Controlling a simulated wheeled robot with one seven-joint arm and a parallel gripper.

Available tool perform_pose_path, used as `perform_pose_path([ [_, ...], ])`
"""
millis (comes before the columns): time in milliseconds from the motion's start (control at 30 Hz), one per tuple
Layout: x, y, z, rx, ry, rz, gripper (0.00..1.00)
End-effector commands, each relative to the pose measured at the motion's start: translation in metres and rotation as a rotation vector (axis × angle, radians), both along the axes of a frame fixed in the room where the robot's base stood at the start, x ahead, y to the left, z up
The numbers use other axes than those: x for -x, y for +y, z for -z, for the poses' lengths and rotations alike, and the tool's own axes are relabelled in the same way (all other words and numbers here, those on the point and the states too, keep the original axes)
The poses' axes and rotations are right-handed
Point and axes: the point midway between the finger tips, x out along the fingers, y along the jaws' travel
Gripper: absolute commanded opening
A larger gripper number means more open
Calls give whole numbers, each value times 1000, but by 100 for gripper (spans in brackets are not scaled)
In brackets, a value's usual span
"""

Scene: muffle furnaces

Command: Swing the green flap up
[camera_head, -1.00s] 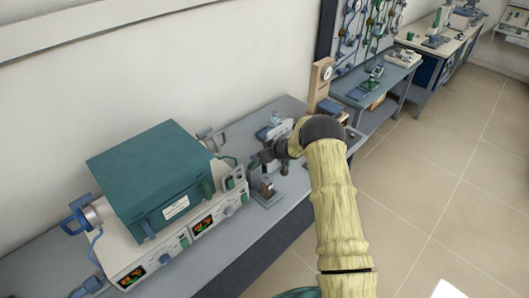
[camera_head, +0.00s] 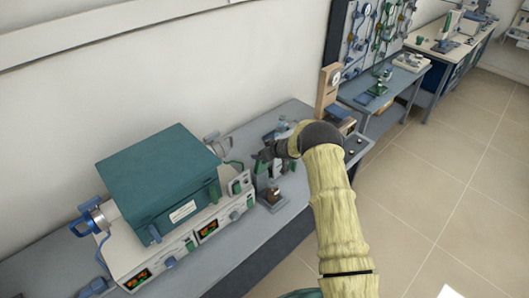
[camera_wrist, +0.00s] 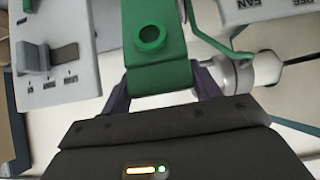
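In the wrist view a green flap-like piece (camera_wrist: 160,76) with a round, dark-centred boss fills the space in front of my gripper. The fingers of my gripper (camera_wrist: 165,93) stand one on each side of it, close to its edges. I cannot tell whether they press on it or stand just clear. In the head view my gripper (camera_head: 262,155) is to the right of the teal furnace box, above the bench. The arm and wrist hide most of the gripper and the green piece there.
The teal furnace (camera_head: 160,180) sits on a pale base with lit displays. A small stand (camera_head: 271,197) is on the bench below my wrist. In the wrist view a white panel with a slider switch (camera_wrist: 48,57) is at left, and a green rod (camera_wrist: 222,46) at right.

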Motion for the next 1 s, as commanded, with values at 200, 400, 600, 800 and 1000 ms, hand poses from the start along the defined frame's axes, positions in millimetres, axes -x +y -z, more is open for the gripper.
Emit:
perform_pose_path([
  [200, -1, 2, -2, 2, -4, -2, 82],
  [400, 0, 0, -1, 2, 0, -1, 82],
  [600, 7, -5, -7, 2, 1, -1, 82],
  [800, 23, -17, -24, 2, 0, -3, 82],
  [1000, 42, -32, -44, 2, -2, -3, 82],
])
